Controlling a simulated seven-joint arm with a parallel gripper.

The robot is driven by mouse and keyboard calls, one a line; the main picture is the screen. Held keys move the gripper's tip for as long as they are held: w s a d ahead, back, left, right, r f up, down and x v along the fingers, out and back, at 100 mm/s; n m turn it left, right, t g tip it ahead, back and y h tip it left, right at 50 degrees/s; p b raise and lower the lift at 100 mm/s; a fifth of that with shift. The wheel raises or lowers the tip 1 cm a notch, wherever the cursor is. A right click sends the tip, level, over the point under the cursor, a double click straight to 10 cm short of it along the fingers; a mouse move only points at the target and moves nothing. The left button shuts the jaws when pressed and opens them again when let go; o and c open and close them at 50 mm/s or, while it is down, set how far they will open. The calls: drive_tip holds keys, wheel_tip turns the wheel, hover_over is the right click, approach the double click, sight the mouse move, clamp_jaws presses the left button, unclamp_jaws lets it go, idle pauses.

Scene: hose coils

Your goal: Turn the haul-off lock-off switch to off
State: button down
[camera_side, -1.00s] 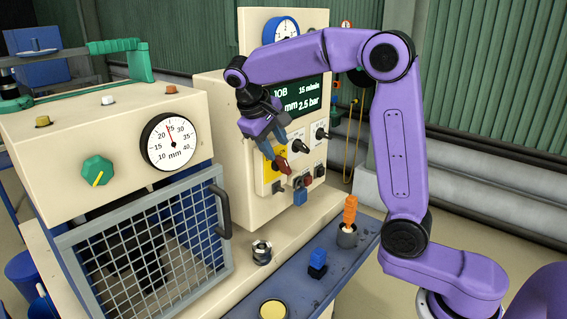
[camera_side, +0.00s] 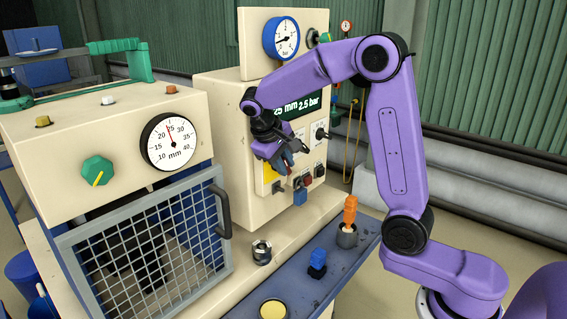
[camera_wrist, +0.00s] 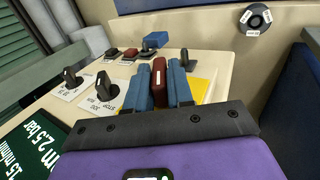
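The lock-off switch has a dark red handle (camera_wrist: 159,82) on a yellow plate (camera_wrist: 201,88), on the cream control cabinet's front. In the side view the yellow plate (camera_side: 270,172) shows beside my gripper, and the handle is mostly covered by the fingers. My gripper (camera_wrist: 159,88) has its two blue fingers on either side of the handle, close against it with no clear gap, so it looks shut on it. In the side view my gripper (camera_side: 285,161) is at the cabinet face. The switch's position markings are hidden.
Black rotary switches (camera_wrist: 106,86) on white plates sit close beside my fingers, with a second one (camera_wrist: 71,77) further left. A blue padlock-like block (camera_wrist: 155,41) and small buttons lie beyond. The mesh guard (camera_side: 145,240) and bench (camera_side: 290,290) are below, clear of my gripper.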

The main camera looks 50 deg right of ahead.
drive_tip(key=shift+a+f+h, duration=0.1)
drive_tip(key=shift+a+h, duration=0.1)
drive_tip(key=shift+h, duration=1.6)
drive_tip(key=c, duration=1.1)
unclamp_jaws()
drive_tip(key=v, duration=1.2)
